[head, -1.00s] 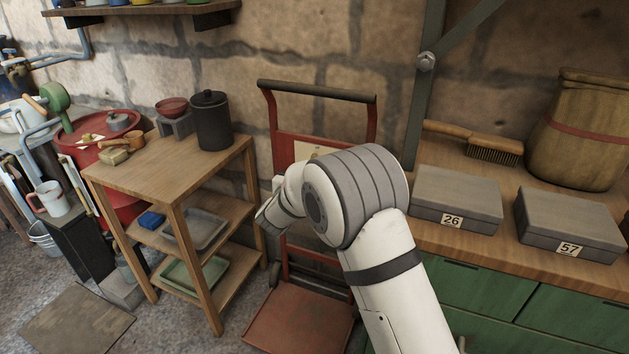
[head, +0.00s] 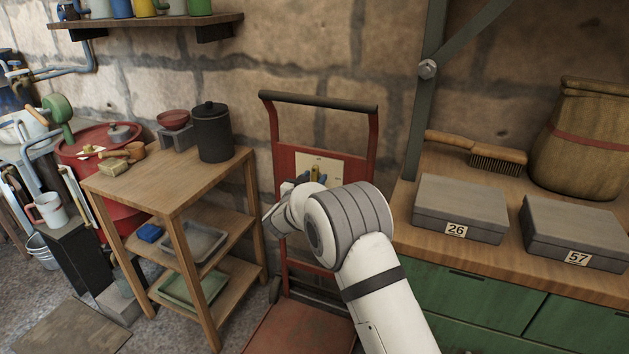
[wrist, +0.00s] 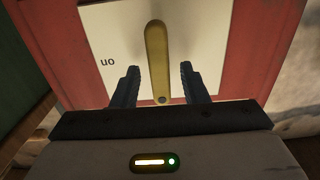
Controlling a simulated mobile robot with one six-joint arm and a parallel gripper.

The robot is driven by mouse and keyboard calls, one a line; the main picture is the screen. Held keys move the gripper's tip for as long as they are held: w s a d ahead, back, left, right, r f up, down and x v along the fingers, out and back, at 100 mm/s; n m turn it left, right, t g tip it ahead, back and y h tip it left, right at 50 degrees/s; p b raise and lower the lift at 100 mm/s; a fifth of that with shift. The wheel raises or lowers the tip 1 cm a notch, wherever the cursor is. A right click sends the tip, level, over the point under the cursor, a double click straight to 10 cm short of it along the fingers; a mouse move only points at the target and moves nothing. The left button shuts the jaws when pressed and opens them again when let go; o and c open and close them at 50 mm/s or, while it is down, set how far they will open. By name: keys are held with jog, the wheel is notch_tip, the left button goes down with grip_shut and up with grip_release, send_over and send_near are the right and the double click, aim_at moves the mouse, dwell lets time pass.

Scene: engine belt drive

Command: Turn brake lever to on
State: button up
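The brake lever (wrist: 156,55) is a yellow-brass bar on a white plate (wrist: 112,30) set in a red panel. In the wrist view it stands nearly upright, with its pivot end low in the picture. The plate reads "on", upside down, left of the lever. My gripper (wrist: 159,70) is open, its two dark fingers on either side of the lever's lower part, with a visible gap on each side. In the head view the lever (head: 315,172) shows small above my wrist, on the red hand truck (head: 285,160); my arm hides part of the truck.
A wooden shelf table (head: 165,185) with a dark canister (head: 212,133) stands left of the truck. On the right, a green-fronted bench (head: 470,297) holds grey boxes 26 (head: 460,205) and 57 (head: 575,230), with a brush (head: 490,155) behind them. A stone wall is behind.

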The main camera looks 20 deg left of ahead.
grip_shut()
jog(key=shift+d, duration=0.1)
dwell(0.3)
